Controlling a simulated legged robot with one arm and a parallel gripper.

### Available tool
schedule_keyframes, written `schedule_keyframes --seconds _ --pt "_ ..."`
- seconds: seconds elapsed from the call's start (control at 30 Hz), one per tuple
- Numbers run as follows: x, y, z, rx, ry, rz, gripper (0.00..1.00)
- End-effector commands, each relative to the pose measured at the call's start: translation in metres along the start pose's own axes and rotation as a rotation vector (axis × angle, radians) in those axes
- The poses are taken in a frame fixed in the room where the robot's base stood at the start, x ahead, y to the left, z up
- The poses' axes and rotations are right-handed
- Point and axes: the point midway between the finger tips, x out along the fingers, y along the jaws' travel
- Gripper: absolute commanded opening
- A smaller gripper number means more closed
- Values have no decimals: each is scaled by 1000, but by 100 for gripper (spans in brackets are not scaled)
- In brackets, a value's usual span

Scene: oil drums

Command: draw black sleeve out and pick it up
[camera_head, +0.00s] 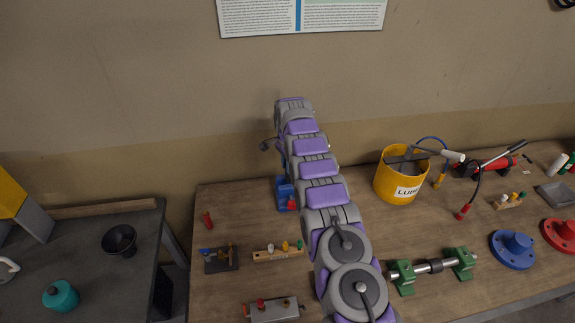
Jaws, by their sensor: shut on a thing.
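My arm rises through the middle of the view, and its far links cover the area behind them. My gripper is hidden behind the arm, so its fingers and anything between them do not show. A small dark rounded piece (265,146) sticks out left of the far links; I cannot tell whether it belongs to the gripper or to a held thing. A short black band (436,265) sits around a steel rod (410,269) carried by two green blocks (403,278) on the bench. I cannot tell whether this band is the black sleeve.
The wooden bench (365,235) holds a yellow bucket (400,177), blue (513,249) and red flanges, a small blue piece (285,193) beside my arm, and several small fixtures. A black funnel (119,240) and teal container (61,296) stand on the grey left table. The wall rises behind.

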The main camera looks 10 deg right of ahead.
Motion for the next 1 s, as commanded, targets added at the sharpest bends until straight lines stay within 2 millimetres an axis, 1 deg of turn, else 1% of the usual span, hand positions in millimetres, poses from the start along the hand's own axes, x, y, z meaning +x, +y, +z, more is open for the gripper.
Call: schedule_keyframes --seconds 1.0 --pt "-6 0 0 0 0 0 0"
